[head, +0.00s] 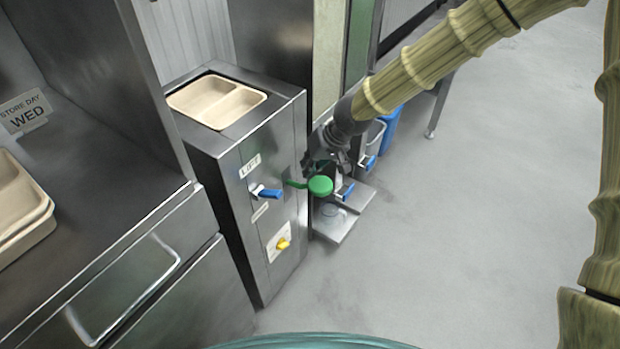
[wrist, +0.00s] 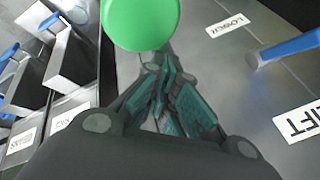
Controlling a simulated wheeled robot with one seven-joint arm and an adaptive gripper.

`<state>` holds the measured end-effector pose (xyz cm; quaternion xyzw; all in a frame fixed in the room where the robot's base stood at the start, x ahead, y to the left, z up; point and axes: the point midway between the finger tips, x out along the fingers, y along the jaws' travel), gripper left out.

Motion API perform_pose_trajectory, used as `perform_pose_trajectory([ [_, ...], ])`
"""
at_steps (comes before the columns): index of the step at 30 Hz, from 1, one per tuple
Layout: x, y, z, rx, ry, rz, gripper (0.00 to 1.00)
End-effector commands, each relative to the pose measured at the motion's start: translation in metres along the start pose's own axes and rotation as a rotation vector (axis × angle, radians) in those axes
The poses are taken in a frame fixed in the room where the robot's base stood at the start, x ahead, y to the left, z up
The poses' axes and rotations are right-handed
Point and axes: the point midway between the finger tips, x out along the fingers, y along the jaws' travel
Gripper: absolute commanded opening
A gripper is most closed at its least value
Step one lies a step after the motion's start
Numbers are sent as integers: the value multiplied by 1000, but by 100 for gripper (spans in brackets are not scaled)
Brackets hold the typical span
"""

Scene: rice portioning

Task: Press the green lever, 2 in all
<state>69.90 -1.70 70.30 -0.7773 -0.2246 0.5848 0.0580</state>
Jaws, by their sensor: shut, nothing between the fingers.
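The green lever (head: 320,186) has a round green knob on a short green arm at the right side of a steel cabinet. In the wrist view its knob (wrist: 140,22) is large at the top, cut by the frame edge. My gripper (head: 325,163) is just above and behind the knob in the head view. In the wrist view my gripper (wrist: 168,78) has its fingers together with nothing held, their tips close to the knob's lower edge. I cannot tell whether they touch it.
The steel cabinet (head: 225,170) carries a beige two-compartment tray (head: 225,98), a blue lever (head: 267,193) by a LIFT label and a yellow knob (head: 283,244). Other blue handles (head: 347,191) and a low metal platform (head: 335,226) lie beyond. A counter (head: 100,150) stands left; grey floor (head: 480,200) is open right.

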Motion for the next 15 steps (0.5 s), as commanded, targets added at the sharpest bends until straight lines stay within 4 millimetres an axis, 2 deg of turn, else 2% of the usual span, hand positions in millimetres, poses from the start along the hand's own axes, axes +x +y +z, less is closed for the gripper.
perform_pose_trajectory([
  [15, 4, 3, 3, 0, -1, 1, 0],
])
